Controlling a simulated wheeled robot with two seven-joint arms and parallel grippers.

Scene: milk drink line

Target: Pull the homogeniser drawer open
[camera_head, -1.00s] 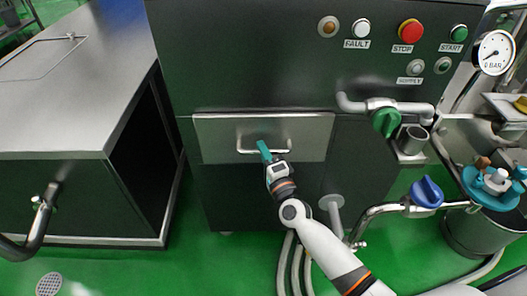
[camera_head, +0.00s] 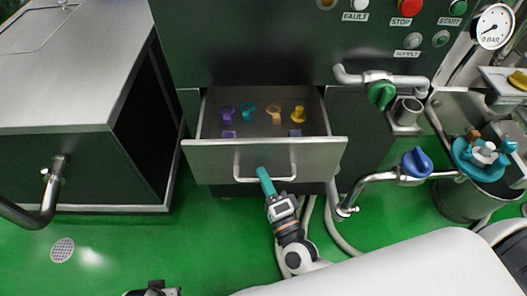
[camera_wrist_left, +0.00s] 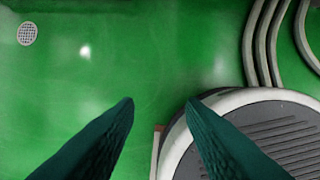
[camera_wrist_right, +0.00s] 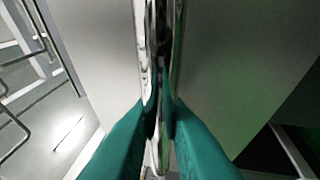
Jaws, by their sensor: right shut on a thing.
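The homogeniser drawer (camera_head: 215,162) stands pulled out from the dark machine front in the head view, its inside showing. Small purple, teal, orange and yellow pieces lie in it. Its bar handle (camera_head: 240,165) runs across the steel front. My right gripper (camera_head: 262,174) is at the handle's middle; in the right wrist view its teal fingers (camera_wrist_right: 160,125) are closed on the shiny bar. My left gripper (camera_wrist_left: 160,105) is open and empty in its wrist view, above the green floor. Only a dark bit at the bottom edge of the head view may belong to the left arm.
A steel bench (camera_head: 75,75) stands at the left with an open side. A blue-handled valve (camera_head: 417,163) and a steel bucket (camera_head: 462,200) are at the right. Hoses (camera_head: 345,243) run over the floor below the drawer. Green floor is free in front, left of my right arm.

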